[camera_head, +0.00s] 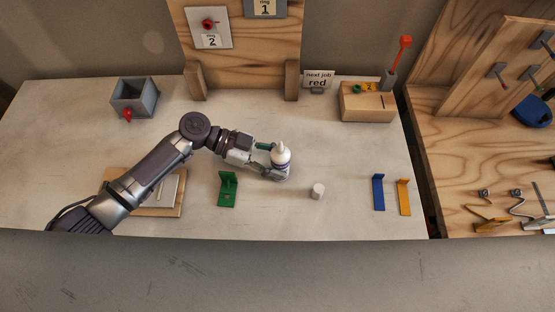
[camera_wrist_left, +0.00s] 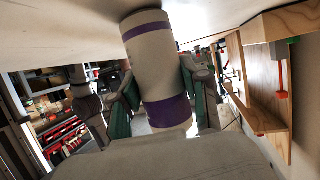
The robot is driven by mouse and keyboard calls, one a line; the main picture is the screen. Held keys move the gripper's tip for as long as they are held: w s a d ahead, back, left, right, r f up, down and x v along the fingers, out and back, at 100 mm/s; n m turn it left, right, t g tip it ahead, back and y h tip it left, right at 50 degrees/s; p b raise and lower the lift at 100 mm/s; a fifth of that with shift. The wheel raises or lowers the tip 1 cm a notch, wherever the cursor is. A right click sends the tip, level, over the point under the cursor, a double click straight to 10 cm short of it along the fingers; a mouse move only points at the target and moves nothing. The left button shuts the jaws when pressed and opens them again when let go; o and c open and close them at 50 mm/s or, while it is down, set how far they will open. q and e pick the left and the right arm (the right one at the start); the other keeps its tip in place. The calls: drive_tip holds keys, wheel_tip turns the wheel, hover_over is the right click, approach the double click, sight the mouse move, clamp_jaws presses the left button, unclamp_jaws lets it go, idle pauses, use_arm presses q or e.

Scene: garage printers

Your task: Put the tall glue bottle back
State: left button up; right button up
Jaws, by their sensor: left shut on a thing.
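The tall glue bottle (camera_head: 281,157) is white with a pointed nozzle and stands upright in the head view. My left gripper (camera_head: 272,165) is shut around its body, with the bottle between the fingertips. In the left wrist view the bottle (camera_wrist_left: 156,75) shows as a white cylinder with two purple bands. The green-padded fingers of my left gripper (camera_wrist_left: 158,98) press on both its sides. I cannot tell from these views whether the bottle's base touches the table. My right gripper does not show.
A short white cylinder (camera_head: 317,191) stands right of the bottle, and a green bracket (camera_head: 228,188) left of it. Blue (camera_head: 378,192) and yellow (camera_head: 404,197) brackets stand farther right. A wooden block (camera_head: 367,108) and grey bin (camera_head: 134,97) stand at the back. The table's (camera_head: 335,150) middle right is clear.

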use_arm(q)
drive_tip(key=shift+f, duration=0.2)
drive_tip(key=o, duration=1.2)
drive_tip(key=shift+r, duration=0.1)
drive_tip(key=shift+c, duration=0.2)
drive_tip(key=shift+r, duration=0.1)
drive_tip(key=shift+r+p, duration=0.15)
drive_tip(key=shift+p, duration=0.15)
drive_tip(key=b+v, duration=0.4)
drive_tip(key=v, duration=0.8)
